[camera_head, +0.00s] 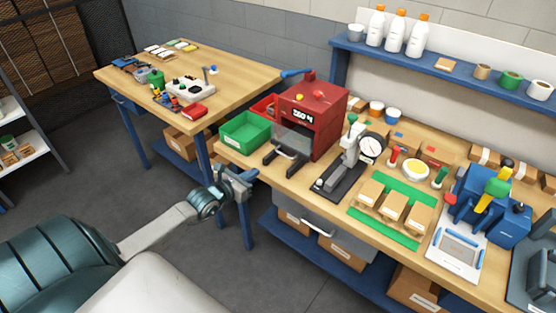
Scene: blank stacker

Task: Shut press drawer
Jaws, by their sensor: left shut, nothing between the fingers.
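The red press (311,117) with a small lit display stands on the workbench, right of the green bin. At its front, a dark drawer-like part with a grey handle (285,154) sticks out toward the bench edge. I cannot tell how far its drawer is open. My left gripper (249,177) is shut and empty. It appears in front of the bench edge, below and left of the press handle, apart from it. My right gripper is not in view.
A green bin (245,132) stands left of the press, and a dial gauge stand (349,162) stands right of it. A grey drawer (325,233) with a handle hangs under the bench (300,190). Another wooden table (235,75) stands at the back left. Open floor lies in front.

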